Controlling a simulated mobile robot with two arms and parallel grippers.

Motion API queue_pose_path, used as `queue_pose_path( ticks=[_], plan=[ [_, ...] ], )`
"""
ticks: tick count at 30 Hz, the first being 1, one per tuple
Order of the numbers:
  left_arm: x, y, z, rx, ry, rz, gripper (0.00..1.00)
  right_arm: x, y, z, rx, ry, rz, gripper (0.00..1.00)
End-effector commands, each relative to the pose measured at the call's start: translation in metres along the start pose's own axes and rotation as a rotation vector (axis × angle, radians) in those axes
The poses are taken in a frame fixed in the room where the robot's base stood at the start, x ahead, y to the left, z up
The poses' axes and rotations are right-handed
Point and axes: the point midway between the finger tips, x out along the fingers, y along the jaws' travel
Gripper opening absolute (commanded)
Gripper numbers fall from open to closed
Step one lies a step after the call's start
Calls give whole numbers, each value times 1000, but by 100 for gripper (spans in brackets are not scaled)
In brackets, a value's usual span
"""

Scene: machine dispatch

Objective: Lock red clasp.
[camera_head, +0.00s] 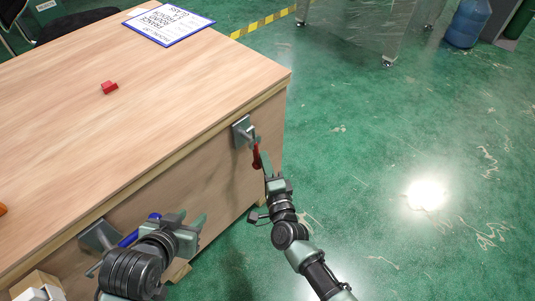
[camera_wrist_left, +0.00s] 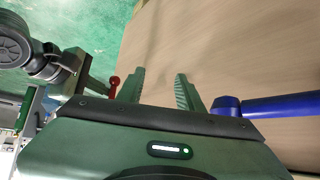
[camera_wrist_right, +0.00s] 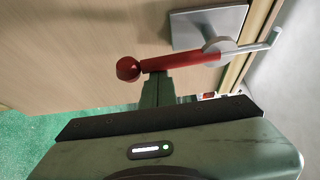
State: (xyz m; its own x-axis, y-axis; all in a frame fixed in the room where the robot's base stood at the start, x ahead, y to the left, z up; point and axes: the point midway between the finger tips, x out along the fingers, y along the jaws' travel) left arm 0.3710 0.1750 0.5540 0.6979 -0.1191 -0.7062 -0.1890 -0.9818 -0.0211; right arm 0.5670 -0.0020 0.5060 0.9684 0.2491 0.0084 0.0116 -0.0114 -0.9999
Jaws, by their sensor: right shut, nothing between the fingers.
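The red clasp (camera_head: 256,155) is a red lever with a ball end, mounted by a grey metal plate (camera_head: 241,132) on the wooden crate's side near its right corner. In the head view its lever points down. In the right wrist view the lever (camera_wrist_right: 185,62) lies across the picture, with the metal hook (camera_wrist_right: 262,46) at its right. My right gripper (camera_head: 266,168) is shut and empty, its fingertips (camera_wrist_right: 157,86) right at the lever; I cannot tell if they touch. My left gripper (camera_head: 188,219) is open and empty, beside the blue clasp (camera_wrist_left: 285,105).
The wooden crate (camera_head: 150,95) fills the left. On its top lie a red block (camera_head: 109,88) and a sign with a blue border (camera_head: 168,24). A cardboard box (camera_head: 38,284) is at the lower left. The green floor (camera_head: 400,140) to the right is clear.

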Motion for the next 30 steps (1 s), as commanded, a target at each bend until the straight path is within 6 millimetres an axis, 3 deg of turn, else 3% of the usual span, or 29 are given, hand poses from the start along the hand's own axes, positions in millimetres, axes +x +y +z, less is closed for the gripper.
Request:
queue_pose_path(
  ticks=[3,9,30],
  plan=[
    [-7,-3,22,-2,-107,-6,36,-1,-1,5,28,-5,18,0],
    [-14,-5,44,-5,-209,-11,36,-2,0,6,53,-5,32,0],
    [-14,-6,48,-5,-224,-13,36,0,2,4,58,-5,36,0]
  ],
)
